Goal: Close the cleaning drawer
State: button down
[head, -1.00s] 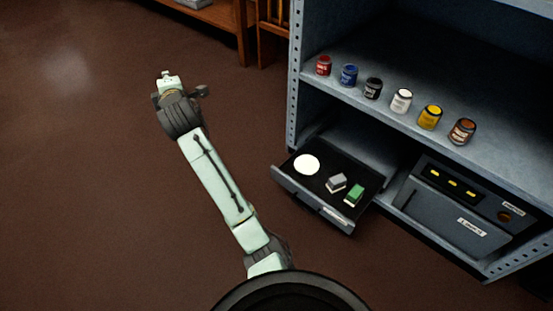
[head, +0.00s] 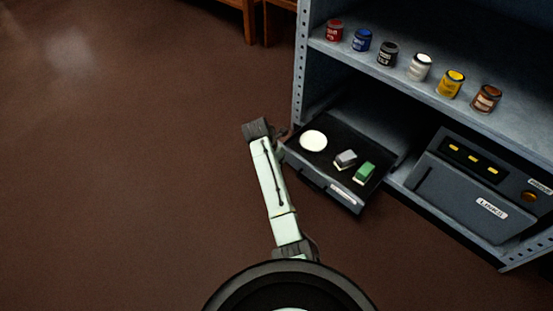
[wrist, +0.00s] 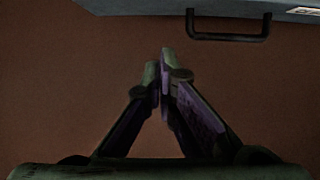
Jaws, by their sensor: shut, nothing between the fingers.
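The cleaning drawer (head: 325,190) is pulled out from the bottom left of the blue-grey shelf unit in the head view. It holds a white round item (head: 313,141), a grey block (head: 346,159) and a green block (head: 364,173). In the wrist view the drawer's front (wrist: 140,5) and its dark bar handle (wrist: 228,38) show at the top. My gripper (wrist: 159,65) is shut and empty over the floor, apart from the handle, which lies ahead and to the right. In the head view my arm is left of the drawer and the fingertips cannot be made out.
Several paint jars (head: 420,67) stand in a row on the shelf above. A grey unit (head: 465,190) with yellow marks and a label sits right of the drawer. Wooden furniture (head: 240,15) stands at the back. The brown floor (head: 120,180) to the left is clear.

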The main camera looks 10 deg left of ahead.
aim_at(289, 158)
jog(key=shift+w+d+f+b, duration=0.55)
jog(key=shift+w+d+f, duration=0.3)
jog(key=shift+w+f, duration=0.25)
jog(key=shift+w+d+f+b, duration=0.55)
jog(key=shift+w+d+f, duration=0.3)
jog(key=shift+w, duration=0.35)
